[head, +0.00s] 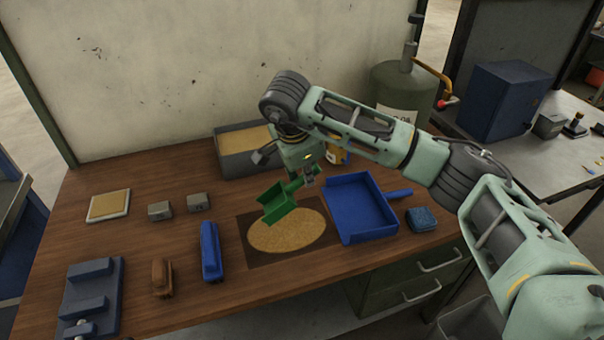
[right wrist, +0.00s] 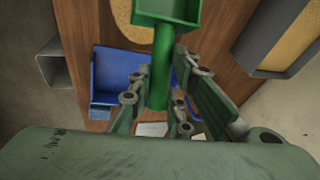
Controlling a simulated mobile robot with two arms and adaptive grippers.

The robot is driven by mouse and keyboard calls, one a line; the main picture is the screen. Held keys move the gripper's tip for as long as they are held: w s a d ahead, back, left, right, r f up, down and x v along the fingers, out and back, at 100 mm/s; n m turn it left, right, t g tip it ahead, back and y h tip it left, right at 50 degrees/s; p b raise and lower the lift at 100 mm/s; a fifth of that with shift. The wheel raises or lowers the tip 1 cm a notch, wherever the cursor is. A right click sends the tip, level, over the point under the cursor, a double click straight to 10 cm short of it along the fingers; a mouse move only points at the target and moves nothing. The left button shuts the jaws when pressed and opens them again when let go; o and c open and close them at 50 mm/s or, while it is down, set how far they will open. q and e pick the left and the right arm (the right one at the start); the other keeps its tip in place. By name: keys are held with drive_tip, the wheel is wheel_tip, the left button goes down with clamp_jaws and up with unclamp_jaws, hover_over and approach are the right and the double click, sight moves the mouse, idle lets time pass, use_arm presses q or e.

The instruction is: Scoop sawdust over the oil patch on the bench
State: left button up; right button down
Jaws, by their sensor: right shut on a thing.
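My right gripper (head: 309,177) is shut on the handle of the green scoop (head: 279,206). The scoop is tilted above the bench, and its visible inside looks bare green. In the right wrist view the fingers (right wrist: 158,100) close around the scoop's handle (right wrist: 161,65). Below the scoop, an oval layer of tan sawdust (head: 287,234) lies on a dark rectangle (head: 257,258) on the bench. No bare oil shows apart from this dark area. A grey bin (head: 238,164) holding sawdust (head: 243,139) stands behind. My left gripper is out of view.
A blue dustpan (head: 361,208) lies right of the dark rectangle, with a blue block (head: 421,219) beyond it. A blue brush-like item (head: 210,251) lies left. Small grey blocks (head: 160,210), a brown item (head: 162,278) and a vise-like fixture (head: 92,295) sit farther left. A green cylinder (head: 402,90) stands behind right.

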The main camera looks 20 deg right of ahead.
drive_tip(key=shift+d+f+y+b, duration=0.3)
drive_tip(key=shift+d+y+b, duration=0.2)
drive_tip(key=shift+d+b, duration=0.05)
drive_tip(key=shift+d+f+y+b, duration=0.25)
drive_tip(key=shift+d+y+b, duration=0.25)
drive_tip(key=shift+b, duration=0.05)
drive_tip(key=shift+d+f+y+b, duration=0.7)
drive_tip(key=shift+y+b, duration=0.3)
drive_tip(key=shift+b, duration=0.4)
drive_tip(key=shift+d, duration=0.1)
drive_tip(key=shift+d+f+m+y+b, duration=0.4)
drive_tip(key=shift+d+f+y+b, duration=0.1)
drive_tip(key=shift+y+b, duration=0.7)
